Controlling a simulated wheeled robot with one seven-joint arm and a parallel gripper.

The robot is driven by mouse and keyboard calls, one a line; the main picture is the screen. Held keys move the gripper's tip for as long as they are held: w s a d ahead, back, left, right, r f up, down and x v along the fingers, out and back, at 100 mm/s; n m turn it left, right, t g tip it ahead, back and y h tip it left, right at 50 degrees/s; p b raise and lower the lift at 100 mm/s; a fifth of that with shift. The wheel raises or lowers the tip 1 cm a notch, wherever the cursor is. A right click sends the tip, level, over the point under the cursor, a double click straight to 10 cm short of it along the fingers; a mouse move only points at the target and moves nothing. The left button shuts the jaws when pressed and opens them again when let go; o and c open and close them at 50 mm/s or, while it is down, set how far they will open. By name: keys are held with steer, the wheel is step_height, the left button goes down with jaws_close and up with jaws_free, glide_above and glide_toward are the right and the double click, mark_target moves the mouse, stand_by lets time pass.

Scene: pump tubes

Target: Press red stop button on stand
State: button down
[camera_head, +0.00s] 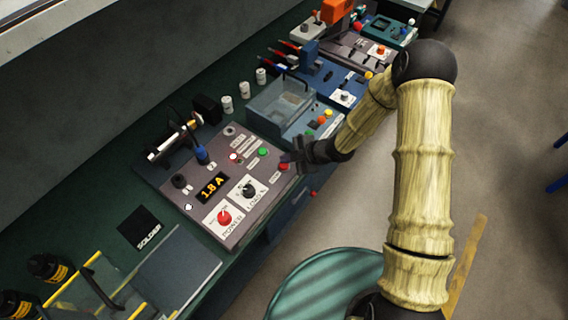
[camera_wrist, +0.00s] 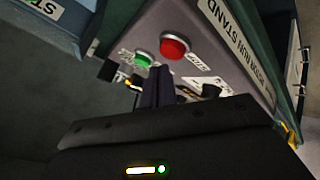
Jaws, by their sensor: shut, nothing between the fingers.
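The red stop button (camera_wrist: 175,46) stands out from the grey face of the run stand (camera_wrist: 215,75) in the wrist view, with a small white label beside it. In the head view the red button (camera_head: 285,166) shows at the right edge of the grey panel (camera_head: 178,190), close to my gripper (camera_head: 292,158). A green button (camera_wrist: 143,58) sits beside the red one. My gripper (camera_wrist: 158,76) is shut and empty. Its tips show just below the two buttons in the wrist view; I cannot tell whether they touch the panel.
The panel also carries a red knob (camera_head: 224,218), a black knob (camera_head: 249,190) and a lit display (camera_head: 212,187). A clear tank (camera_head: 281,103) stands just behind. More stations line the bench farther back. A green striped stool (camera_head: 325,290) stands in front; open floor lies to the right.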

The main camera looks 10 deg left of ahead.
mark_target(287, 165)
steer(key=shift+f+b, duration=0.4)
steer(key=shift+f+b, duration=0.6)
stand_by(0.9)
steer(key=shift+r, duration=0.15)
steer(key=shift+r+p, duration=0.8)
steer(key=shift+r, duration=0.1)
steer(key=shift+r+p, duration=1.85)
steer(key=shift+r, duration=0.7)
